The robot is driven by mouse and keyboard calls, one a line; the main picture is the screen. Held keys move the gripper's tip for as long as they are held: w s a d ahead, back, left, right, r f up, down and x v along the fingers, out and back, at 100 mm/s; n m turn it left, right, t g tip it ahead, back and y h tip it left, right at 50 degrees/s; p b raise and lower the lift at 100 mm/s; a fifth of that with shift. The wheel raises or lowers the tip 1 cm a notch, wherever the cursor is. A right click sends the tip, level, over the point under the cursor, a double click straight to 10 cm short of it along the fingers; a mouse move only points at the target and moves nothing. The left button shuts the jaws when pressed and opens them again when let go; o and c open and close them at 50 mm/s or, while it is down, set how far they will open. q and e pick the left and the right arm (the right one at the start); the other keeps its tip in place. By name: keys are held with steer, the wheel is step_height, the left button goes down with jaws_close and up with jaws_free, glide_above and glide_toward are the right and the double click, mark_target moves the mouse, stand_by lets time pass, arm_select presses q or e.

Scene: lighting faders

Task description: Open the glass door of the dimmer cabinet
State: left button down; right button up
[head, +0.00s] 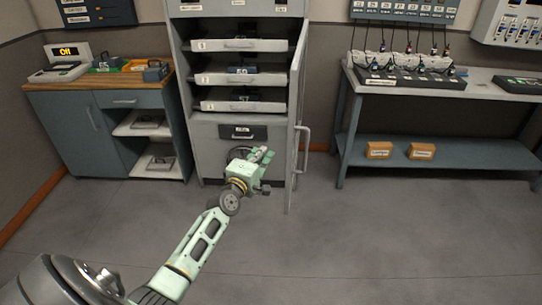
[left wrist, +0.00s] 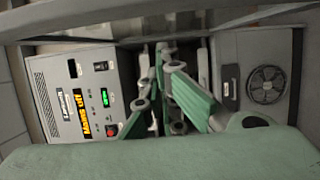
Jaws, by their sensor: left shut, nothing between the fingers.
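The grey dimmer cabinet (head: 215,130) stands at the back, left of centre in the head view. Its glass door (head: 292,180) is swung out to the front from the right side and shows nearly edge-on. The door's handle (head: 304,148) is on its right face. My left gripper (head: 264,155) is shut and empty, in front of the cabinet's lower part and to the left of the door. It does not appear to hold the handle. In the left wrist view the fingers (left wrist: 168,75) show close together. My right gripper is not in view.
A blue-grey counter (head: 100,130) with a wooden top stands left of the cabinet. A table (head: 480,92) with a lower shelf and two small boxes stands right. The floor (head: 370,240) in front is clear. The left wrist view shows a control box (left wrist: 85,90) and a fan (left wrist: 266,85).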

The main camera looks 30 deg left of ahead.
arm_select(q)
steer(key=d, duration=0.1)
steer(key=w+d, duration=0.1)
steer(key=d, duration=0.1)
steer(key=shift+d+p, duration=0.1)
steer(key=shift+p, duration=0.2)
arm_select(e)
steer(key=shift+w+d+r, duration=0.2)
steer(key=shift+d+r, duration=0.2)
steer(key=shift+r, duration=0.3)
